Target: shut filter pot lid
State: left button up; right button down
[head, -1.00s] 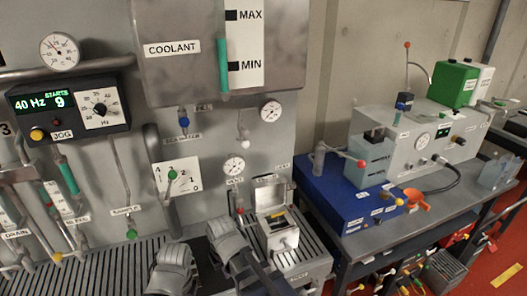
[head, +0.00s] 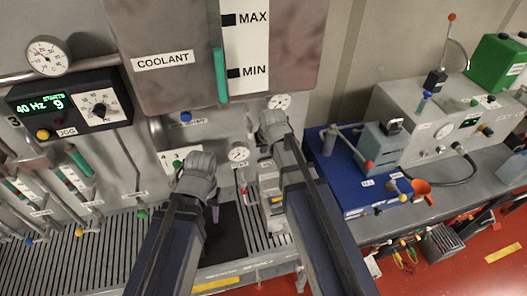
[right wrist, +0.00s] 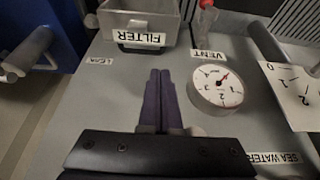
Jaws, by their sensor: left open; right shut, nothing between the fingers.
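The filter pot (head: 272,212) stands on the slatted shelf at the foot of the grey panel, partly hidden by my right arm in the head view. Its metal lid (right wrist: 138,14) shows at the top edge of the right wrist view, near the upside-down FILTER label (right wrist: 141,38); it looks raised, but its full angle is cut off. My right gripper (right wrist: 160,75) is shut and empty, in front of the panel, apart from the lid. In the head view its fingers are hidden behind its wrist. My left gripper (head: 213,213) is open, left of the pot, and its fingers are mostly hidden.
A round gauge (right wrist: 215,88) and the red VENT valve (right wrist: 207,5) are close beside my right gripper. The coolant tank (head: 165,35) hangs above. A blue unit (head: 345,188) stands on the bench to the right. The slatted shelf (head: 130,262) is partly clear at left.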

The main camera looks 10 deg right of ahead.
aim_at(271, 171)
jog(key=b+x, duration=0.9)
jog(key=x, duration=0.1)
dwell(0.4)
